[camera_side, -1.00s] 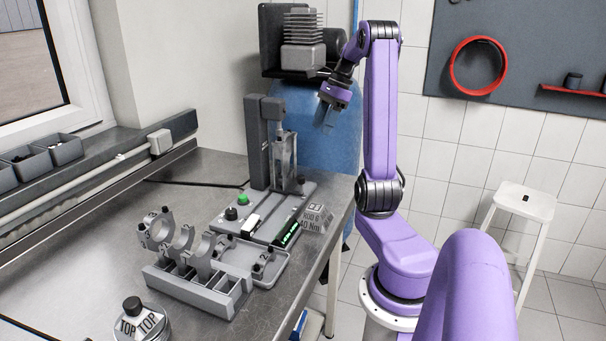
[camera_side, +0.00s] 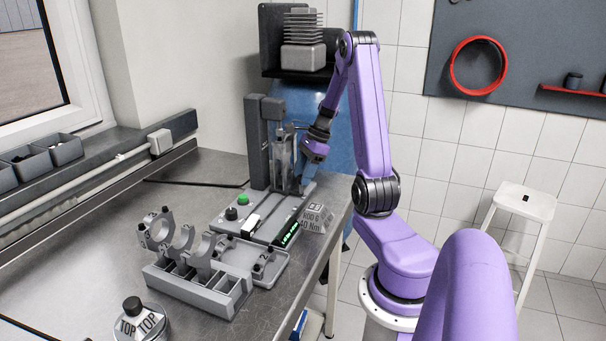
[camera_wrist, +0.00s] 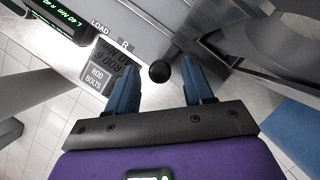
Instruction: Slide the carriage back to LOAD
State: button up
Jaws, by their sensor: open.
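The grey press fixture (camera_side: 265,150) stands at the far end of the bench. Its upright, pale grey carriage assembly (camera_side: 282,158) sits beside the dark column. In the wrist view a round black knob (camera_wrist: 159,71) shows between my fingertips, next to a grey plate, with a gap on each side. The word LOAD (camera_wrist: 99,27) is printed to the left of the knob, with an R mark nearby. My gripper (camera_side: 308,182) is open and points down at the right side of the fixture; its blue fingers also show in the wrist view (camera_wrist: 160,72). The knob is hidden by my gripper in the side view.
The control base has a green button (camera_side: 243,199), a black knob (camera_side: 231,214) and a lit green display (camera_side: 290,233). A grey parts tray (camera_side: 268,270) and caps rack (camera_side: 190,290) lie in front.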

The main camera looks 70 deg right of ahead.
jog(key=shift+w+f, duration=0.1)
jog(key=shift+f, duration=0.2)
grip_shut()
jog(key=a, duration=1.6)
grip_release()
jog(key=shift+a, duration=0.1)
jog(key=shift+r, duration=0.1)
